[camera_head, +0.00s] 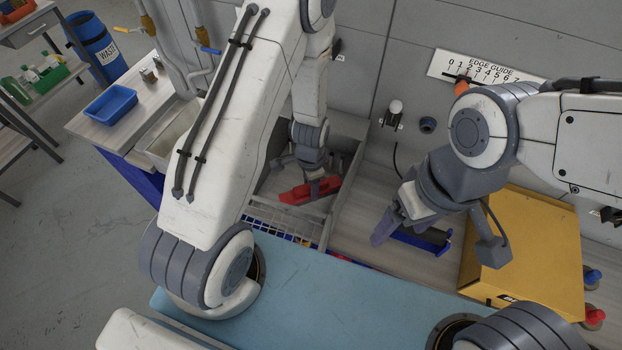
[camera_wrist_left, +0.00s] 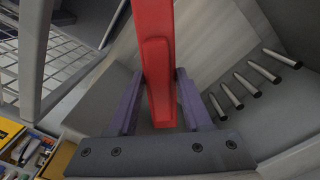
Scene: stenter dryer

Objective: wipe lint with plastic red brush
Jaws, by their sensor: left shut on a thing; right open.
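The red plastic brush (camera_head: 296,195) is in my left gripper (camera_head: 314,186), low over a grey recessed tray in the head view. The left wrist view shows the red brush (camera_wrist_left: 157,60) upright in the picture between the two fingers of the left gripper (camera_wrist_left: 157,95). The brush's far end runs out of the top of that view. I cannot make out bristles or any lint. My right gripper (camera_head: 437,239) is open, over the grey surface beside a yellow box, and its fingers are empty.
The yellow box (camera_head: 535,250) stands on the right, close to my right gripper. A blue object (camera_head: 428,240) lies beneath that gripper. A wire grid (camera_head: 282,226) lies in front of the brush. Several metal pins (camera_wrist_left: 247,82) stick out in the wrist view. A blue tray (camera_head: 110,104) is at the left.

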